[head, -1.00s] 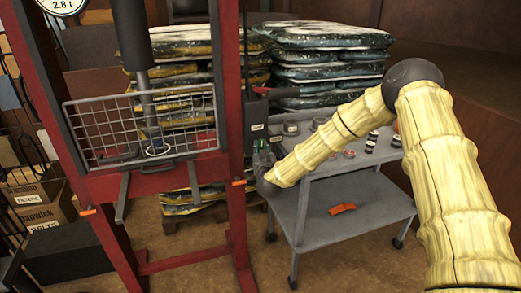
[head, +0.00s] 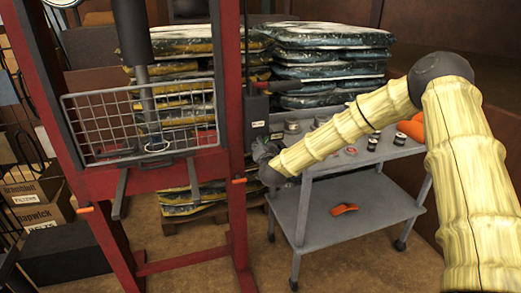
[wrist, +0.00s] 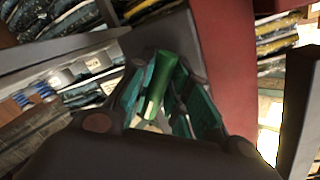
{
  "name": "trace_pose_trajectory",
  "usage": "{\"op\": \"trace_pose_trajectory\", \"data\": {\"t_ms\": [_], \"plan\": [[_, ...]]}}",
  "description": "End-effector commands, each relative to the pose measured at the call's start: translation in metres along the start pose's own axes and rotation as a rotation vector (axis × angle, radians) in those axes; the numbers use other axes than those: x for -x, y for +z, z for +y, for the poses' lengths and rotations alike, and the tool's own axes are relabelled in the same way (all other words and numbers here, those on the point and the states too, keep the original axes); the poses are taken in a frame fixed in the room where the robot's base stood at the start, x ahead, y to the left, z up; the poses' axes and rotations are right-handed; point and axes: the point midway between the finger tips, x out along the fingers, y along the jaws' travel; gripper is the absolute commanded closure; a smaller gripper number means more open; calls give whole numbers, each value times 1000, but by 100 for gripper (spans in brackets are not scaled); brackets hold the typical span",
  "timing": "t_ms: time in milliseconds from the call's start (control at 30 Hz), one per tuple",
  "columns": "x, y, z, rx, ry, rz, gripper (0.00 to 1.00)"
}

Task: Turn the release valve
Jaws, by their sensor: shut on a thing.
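The release valve's green handle (wrist: 162,82) shows in the wrist view as a short bar between my gripper's teal-padded fingers. My gripper (wrist: 160,100) is shut on it, with a finger on each side. In the head view my gripper (head: 262,153) is at the right post of the red press (head: 229,100), just below the black pump unit (head: 256,118). There the valve handle is hidden by my gripper and wrist. How far the handle is turned cannot be told.
A grey cart (head: 345,208) with jars and an orange item on top stands right of the press, close under my arm. A wire guard (head: 110,125) covers the press opening. Stacked bags (head: 330,65) stand behind. Open floor lies in front.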

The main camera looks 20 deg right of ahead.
Motion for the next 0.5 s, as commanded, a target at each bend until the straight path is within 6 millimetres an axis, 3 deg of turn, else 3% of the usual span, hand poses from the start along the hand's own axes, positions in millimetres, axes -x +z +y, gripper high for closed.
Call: {"op": "trace_pose_trajectory", "data": {"t_ms": [500], "plan": [[0, 1, 4, -479, 5, -93, 100]]}}
